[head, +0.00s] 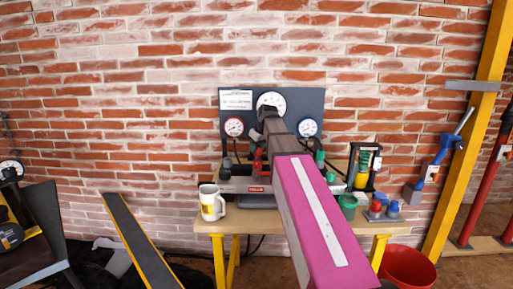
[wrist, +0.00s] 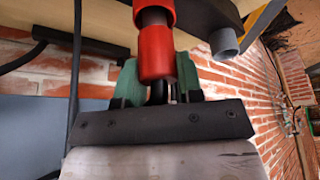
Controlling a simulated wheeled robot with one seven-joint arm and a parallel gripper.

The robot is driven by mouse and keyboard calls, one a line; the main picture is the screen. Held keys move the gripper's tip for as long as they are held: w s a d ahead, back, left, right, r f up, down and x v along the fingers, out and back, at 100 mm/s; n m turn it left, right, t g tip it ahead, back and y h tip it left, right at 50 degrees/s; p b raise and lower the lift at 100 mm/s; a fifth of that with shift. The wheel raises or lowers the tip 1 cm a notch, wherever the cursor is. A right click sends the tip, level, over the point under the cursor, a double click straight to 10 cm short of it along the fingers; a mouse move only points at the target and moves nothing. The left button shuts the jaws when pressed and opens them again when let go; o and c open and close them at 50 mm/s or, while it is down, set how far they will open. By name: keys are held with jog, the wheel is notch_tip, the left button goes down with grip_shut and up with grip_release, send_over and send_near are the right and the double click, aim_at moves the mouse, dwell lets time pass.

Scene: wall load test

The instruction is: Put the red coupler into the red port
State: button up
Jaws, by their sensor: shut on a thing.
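My gripper (wrist: 158,65) shows in the wrist view with its green fingers on either side of a red coupler (wrist: 157,52); it is shut on the coupler. A dark hose or stem shows between the fingers below it. A second red piece (wrist: 154,12), possibly the red port, lies in line beyond the coupler, with a dark shaft between the two red parts. I cannot tell how far they are joined. In the head view my arm hides most of the gripper, and a red part (head: 257,160) shows beside it at the bench.
The bench (head: 215,219) stands against a brick wall. A gauge panel (head: 232,124) rises behind it. A mug (head: 211,202) stands at the left; a green cup (head: 348,207) and blue-grey parts (head: 384,210) stand at the right. A red bucket (head: 408,266) is on the floor.

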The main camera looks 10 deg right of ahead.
jog(key=shift+f, duration=0.75)
dwell(0.8)
jog(key=o, duration=1.5)
jog(key=shift+r, duration=4.05)
jog(key=shift+s, duration=0.1)
